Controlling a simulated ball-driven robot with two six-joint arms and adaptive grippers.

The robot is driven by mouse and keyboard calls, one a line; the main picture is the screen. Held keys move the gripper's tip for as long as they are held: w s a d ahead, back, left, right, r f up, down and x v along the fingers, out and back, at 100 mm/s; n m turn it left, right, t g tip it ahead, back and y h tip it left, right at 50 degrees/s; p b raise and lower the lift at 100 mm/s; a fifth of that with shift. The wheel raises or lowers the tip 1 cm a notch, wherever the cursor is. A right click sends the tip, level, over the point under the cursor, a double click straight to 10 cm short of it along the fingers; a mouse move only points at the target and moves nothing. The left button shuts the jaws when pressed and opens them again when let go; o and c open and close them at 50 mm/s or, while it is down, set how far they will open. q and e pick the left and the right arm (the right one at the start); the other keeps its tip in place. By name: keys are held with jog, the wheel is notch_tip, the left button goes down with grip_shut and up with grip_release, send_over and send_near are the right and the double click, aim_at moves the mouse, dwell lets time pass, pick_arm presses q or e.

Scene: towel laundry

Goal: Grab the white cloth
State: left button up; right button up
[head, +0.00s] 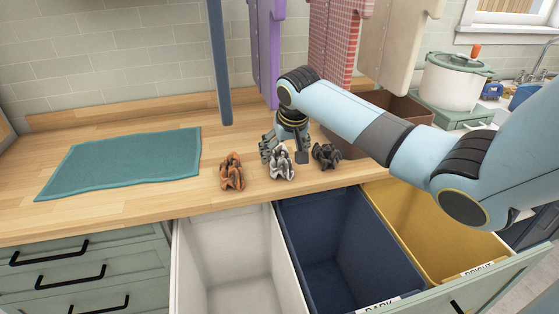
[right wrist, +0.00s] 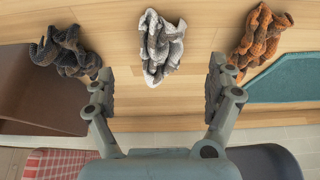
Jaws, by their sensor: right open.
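The white cloth (head: 281,162) is a crumpled piece on the wooden counter, between an orange cloth (head: 232,171) and a dark grey cloth (head: 326,155). In the right wrist view the white cloth (right wrist: 162,46) lies ahead of the fingertips, centred between them. My right gripper (head: 284,152) is just behind the white cloth in the head view, pointing down. In the right wrist view my right gripper (right wrist: 158,82) has its fingers wide apart with nothing between them. My left gripper is not in view.
White (head: 235,232), dark blue (head: 335,215) and yellow (head: 430,215) bins stand open in front of the counter. A teal towel (head: 125,160) lies flat at left. A brown box (head: 400,103) stands at right, behind the dark cloth. Garments hang above.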

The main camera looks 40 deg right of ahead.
aim_at(280, 158)
jog(key=shift+w+d+f, duration=0.1)
jog(key=shift+w+f, duration=0.2)
jog(key=shift+f, duration=0.25)
jog(key=shift+w+d+f, duration=0.1)
jog(key=shift+w+f, duration=0.1)
jog(key=shift+f, duration=0.1)
jog(key=x, duration=0.4)
jog(key=shift+w+d+f, duration=0.1)
jog(key=shift+w+f, duration=0.1)
jog(key=shift+w, duration=0.25)
jog(key=shift+w+f, duration=0.1)
jog(key=shift+f, duration=0.1)
jog(key=shift+c, duration=1.6)
jog(key=c, duration=0.9)
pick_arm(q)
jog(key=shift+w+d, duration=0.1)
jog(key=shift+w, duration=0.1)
pick_arm(e)
jog(key=shift+c, duration=0.3)
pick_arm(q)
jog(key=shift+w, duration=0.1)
pick_arm(e)
jog(key=shift+r, duration=0.2)
